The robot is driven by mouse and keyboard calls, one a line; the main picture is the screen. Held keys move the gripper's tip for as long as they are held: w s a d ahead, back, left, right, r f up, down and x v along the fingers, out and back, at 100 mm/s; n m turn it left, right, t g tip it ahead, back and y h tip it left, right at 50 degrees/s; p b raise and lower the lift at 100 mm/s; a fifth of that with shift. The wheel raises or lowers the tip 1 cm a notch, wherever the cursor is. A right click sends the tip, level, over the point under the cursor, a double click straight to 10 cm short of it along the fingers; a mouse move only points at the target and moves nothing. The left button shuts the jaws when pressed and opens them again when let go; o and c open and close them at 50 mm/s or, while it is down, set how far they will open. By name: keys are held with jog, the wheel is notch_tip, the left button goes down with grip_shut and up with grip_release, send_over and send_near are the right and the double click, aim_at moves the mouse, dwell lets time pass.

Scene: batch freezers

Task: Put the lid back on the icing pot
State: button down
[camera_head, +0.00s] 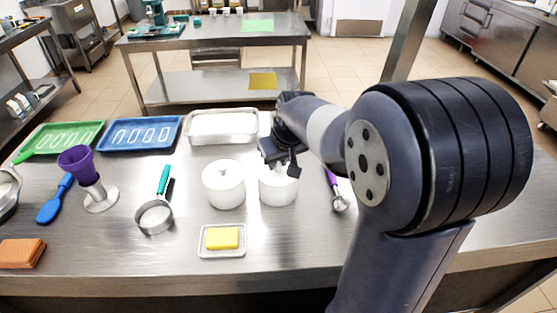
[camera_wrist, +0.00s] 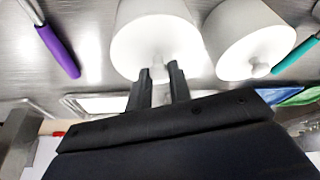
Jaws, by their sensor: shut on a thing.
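Two white pots stand side by side at the middle of the steel table. The left pot (camera_head: 224,190) has a white lid on it with a small knob, and it also shows in the wrist view (camera_wrist: 248,38). My gripper (camera_head: 285,166) is at the top of the right pot (camera_head: 278,191). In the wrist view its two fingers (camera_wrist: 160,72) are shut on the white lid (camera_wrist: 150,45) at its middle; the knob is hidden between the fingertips. The lid is at the right pot's top; I cannot tell whether it rests fully on the rim.
A steel tray (camera_head: 222,139) lies behind the pots, blue (camera_head: 176,147) and green trays at the left. A yellow block in a small dish (camera_head: 202,253) is in front. A sieve (camera_head: 155,229) lies left, a purple-handled scoop (camera_head: 340,203) right.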

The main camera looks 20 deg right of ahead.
jog(key=c, duration=1.2)
grip_release()
jog(key=shift+o, duration=0.4)
jog(key=o, duration=0.4)
jog(key=shift+r+p, duration=1.95)
jog(key=shift+r, duration=0.5)
jog(key=shift+r+p, duration=0.85)
jog(key=shift+r, duration=0.2)
